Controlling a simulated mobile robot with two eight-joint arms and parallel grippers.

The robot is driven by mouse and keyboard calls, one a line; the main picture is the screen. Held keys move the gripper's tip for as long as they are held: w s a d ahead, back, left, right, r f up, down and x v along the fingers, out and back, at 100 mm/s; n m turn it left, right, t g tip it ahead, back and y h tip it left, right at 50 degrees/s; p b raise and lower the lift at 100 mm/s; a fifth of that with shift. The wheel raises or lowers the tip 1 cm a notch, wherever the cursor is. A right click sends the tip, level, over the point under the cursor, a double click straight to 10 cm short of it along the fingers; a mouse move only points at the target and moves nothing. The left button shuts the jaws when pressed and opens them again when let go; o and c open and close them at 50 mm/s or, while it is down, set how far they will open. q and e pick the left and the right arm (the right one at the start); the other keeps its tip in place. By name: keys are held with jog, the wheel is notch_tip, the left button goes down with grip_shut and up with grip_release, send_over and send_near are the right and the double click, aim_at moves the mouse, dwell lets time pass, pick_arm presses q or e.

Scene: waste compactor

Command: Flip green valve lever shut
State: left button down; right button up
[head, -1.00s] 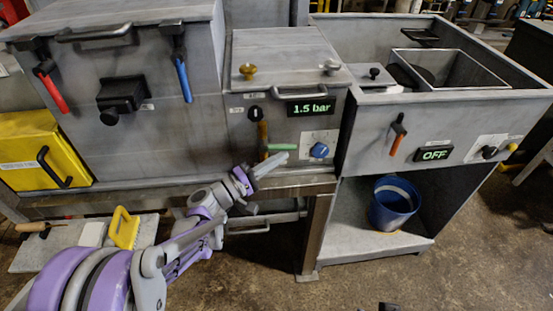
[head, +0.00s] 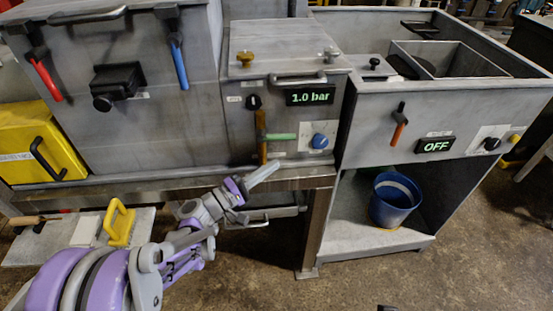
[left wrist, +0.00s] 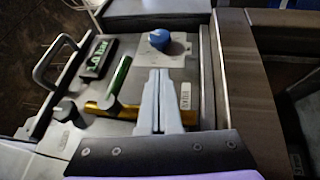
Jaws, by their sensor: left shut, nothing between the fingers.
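The green valve lever (head: 283,137) sticks out to the right, level and crosswise to the upright brass pipe (head: 262,150) on the middle cabinet's front. In the left wrist view the green lever (left wrist: 119,78) stands off the brass pipe (left wrist: 102,110), left of my fingers. My left gripper (head: 277,166) is shut and empty, below the lever and apart from it. Its pale fingers (left wrist: 160,75) lie side by side in the left wrist view and cover part of the pipe. The pressure display (head: 310,96) reads 1.0 bar. My right gripper is not seen.
A blue knob (head: 320,141) sits right of the lever, and a black knob (head: 254,102) above the pipe. A metal table edge (head: 300,181) runs below. A blue bucket (head: 394,199) stands on the lower shelf at right.

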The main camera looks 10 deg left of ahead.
pick_arm(q)
jog(key=v, duration=0.7)
jog(key=shift+f, duration=0.4)
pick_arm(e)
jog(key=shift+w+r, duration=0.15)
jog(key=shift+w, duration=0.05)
pick_arm(q)
jog(key=shift+a, duration=0.1)
jog(key=s+d+f+m+g+y, duration=0.45)
jog(key=s+d+f+g, duration=0.2)
jog(key=s, duration=0.35)
jog(key=s+a+f+m+g+y, duration=0.1)
jog(key=s+a+f+m+y, duration=0.1)
jog(key=s+a+y, duration=0.4)
jog(key=s+a+f+m+g+y, duration=0.2)
jog(key=s+m+y, duration=0.15)
jog(key=s, duration=0.45)
notch_tip(320, 180, up, 20)
jog(key=w+t+p, duration=0.1)
jog(key=p, duration=1.6)
jog(key=shift+w+a+f+n, duration=0.2)
jog(key=shift+w+a+n, duration=0.05)
jog(key=shift+a+n, duration=0.1)
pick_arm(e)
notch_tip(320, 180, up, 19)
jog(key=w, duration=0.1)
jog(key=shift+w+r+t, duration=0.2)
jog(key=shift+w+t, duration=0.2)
